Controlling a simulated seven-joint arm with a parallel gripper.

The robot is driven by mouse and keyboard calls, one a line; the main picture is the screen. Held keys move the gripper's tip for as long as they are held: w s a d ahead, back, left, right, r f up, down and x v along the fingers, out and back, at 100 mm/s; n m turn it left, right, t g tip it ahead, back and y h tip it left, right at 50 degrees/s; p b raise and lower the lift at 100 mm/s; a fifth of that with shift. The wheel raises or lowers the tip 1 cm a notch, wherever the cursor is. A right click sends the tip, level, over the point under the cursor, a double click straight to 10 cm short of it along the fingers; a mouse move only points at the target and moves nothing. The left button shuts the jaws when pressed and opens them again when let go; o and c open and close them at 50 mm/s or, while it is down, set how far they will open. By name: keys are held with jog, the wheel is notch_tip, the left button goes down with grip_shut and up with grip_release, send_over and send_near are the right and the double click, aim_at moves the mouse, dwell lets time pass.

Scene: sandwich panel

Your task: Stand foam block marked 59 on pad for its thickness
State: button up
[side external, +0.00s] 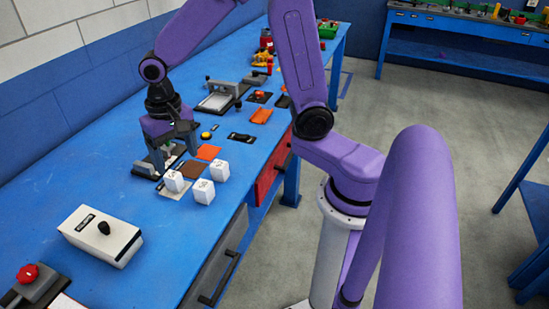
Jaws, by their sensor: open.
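Three white foam blocks stand close together on the blue bench: one at the left (174,181), one at the front (203,191) and one at the right (219,171). They have small dark marks on them, too small to read, so I cannot tell which is 59. My gripper (167,150) points down just behind the left block, its jaws open. Something pale shows between or behind the fingers, partly hidden. Flat pads lie beside the blocks: a brown one (190,169) and an orange one (208,152). I cannot tell which pad is meant.
A dark-based fixture (144,170) sits by the gripper. A white box with a black knob (101,235) stands nearer on the bench, with a red knob device (28,275) at the lower left. A yellow button (206,135) and clamp-like devices lie farther back. The left bench surface is clear.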

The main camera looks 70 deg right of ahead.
jog(key=s+d+r+n, duration=0.1)
jog(key=s+n, duration=0.7)
jog(key=s, duration=0.3)
jog(key=s+d+r+n, duration=0.1)
jog(key=s+d+n, duration=0.1)
jog(key=s+n, duration=0.6)
jog(key=s, duration=0.3)
jog(key=shift+r+n, duration=0.3)
jog(key=shift+n, duration=0.1)
